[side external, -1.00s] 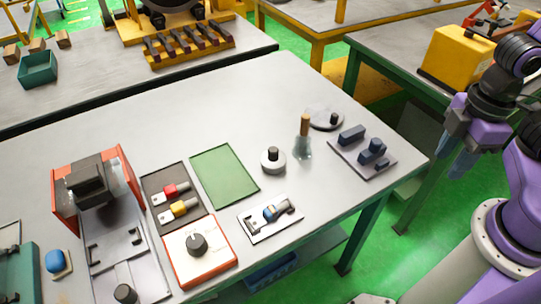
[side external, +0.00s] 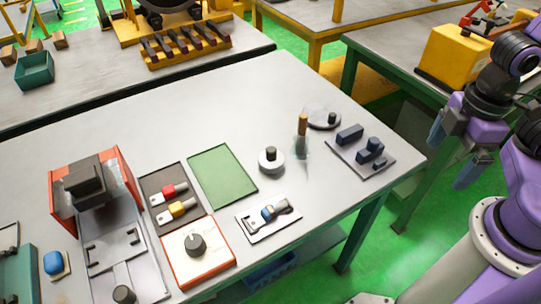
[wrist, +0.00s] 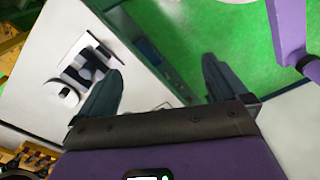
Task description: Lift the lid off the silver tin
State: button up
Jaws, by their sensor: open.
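The silver tin (side external: 271,164) appears to be the small round, light-grey one upright on the grey table, with a dark knob on top. I cannot make out the seam between its lid and body. My gripper (side external: 452,150) is at the right, beyond the table's right edge and well apart from the tin. It is open and empty. In the wrist view, the two dark fingers of my gripper (wrist: 160,65) stand wide apart with nothing between them. I cannot pick out the tin in the wrist view.
A glass flask with a brown stopper (side external: 302,145) stands right of the tin. A flat round disc with a dark knob (side external: 318,118) and a tray of dark blocks (side external: 345,155) lie farther right. A green mat (side external: 222,175) is left of the tin. Mid-table behind is clear.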

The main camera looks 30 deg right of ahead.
jog(key=w+a+r+n, duration=0.3)
jog(key=w+a, duration=0.9)
jog(key=w, duration=0.3)
jog(key=n, duration=0.2)
send_over(271, 149)
jog(key=f, duration=1.3)
jog(key=shift+s+a+f, duration=0.1)
jog(key=shift+s+f, duration=0.1)
jog(key=shift+s, duration=0.2)
jog(key=shift+w+f, duration=0.2)
jog(key=shift+f, duration=1.15)
jog(key=shift+w+f, duration=0.2)
jog(key=shift+f, duration=1.15)
jog(key=c, duration=1.1)
